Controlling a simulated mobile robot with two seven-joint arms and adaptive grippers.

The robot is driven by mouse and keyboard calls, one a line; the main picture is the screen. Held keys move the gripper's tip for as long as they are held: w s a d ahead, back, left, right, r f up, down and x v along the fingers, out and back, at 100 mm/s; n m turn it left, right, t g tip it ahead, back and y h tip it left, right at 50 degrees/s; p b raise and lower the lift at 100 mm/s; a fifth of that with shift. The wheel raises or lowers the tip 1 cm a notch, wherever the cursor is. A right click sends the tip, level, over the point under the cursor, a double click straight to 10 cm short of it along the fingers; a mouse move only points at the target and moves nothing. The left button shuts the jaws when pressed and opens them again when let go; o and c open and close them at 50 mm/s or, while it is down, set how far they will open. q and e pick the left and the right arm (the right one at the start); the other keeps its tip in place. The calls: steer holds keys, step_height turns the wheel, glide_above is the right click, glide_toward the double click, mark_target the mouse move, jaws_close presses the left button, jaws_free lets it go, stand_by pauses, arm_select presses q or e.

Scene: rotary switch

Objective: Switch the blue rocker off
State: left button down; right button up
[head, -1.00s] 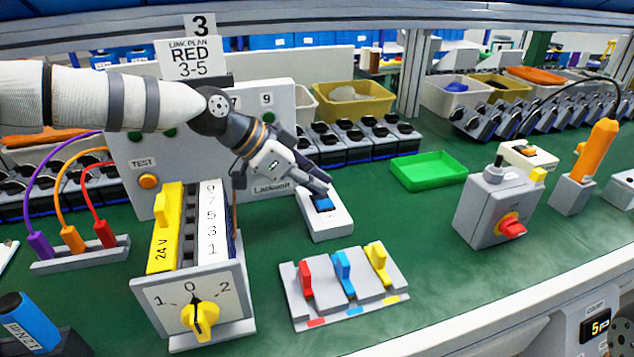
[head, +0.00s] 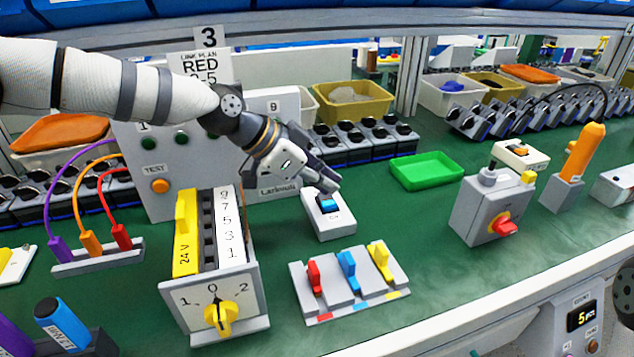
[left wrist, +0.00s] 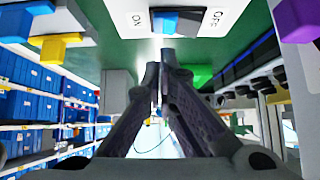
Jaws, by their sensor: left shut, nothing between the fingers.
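The blue rocker (head: 328,203) sits on a small white switch box (head: 335,226) on the green bench. In the left wrist view the blue rocker (left wrist: 168,24) lies at the top, between the printed words ON and OFF on the white box (left wrist: 118,14). My left gripper (head: 335,185) is shut and empty, with its fingertips just above the far edge of the rocker. In the left wrist view the shut fingertips (left wrist: 160,72) appear close below the rocker; I cannot tell whether they touch it. My right gripper is not in view.
In front of the switch box is a grey base with red, blue and yellow levers (head: 350,280). A rotary switch box with a yellow knob (head: 218,316) stands left. A green tray (head: 427,170) and a grey box with a red knob (head: 490,208) are right. Bare bench surrounds the rocker's right side.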

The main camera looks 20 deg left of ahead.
arm_select(q)
steer(key=d+p+v, duration=0.1)
steer(key=v, duration=1)
steer(key=shift+r, duration=0.3)
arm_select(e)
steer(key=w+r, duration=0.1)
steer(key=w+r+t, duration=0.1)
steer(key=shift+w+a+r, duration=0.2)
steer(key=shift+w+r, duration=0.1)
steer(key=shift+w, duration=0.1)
arm_select(q)
steer(key=shift+s, duration=0.1)
steer(key=shift+w+a+r+m+t+y+b, duration=0.2)
steer(key=shift+w+r+m+t+y+b, duration=0.1)
steer(key=shift+w+t, duration=0.2)
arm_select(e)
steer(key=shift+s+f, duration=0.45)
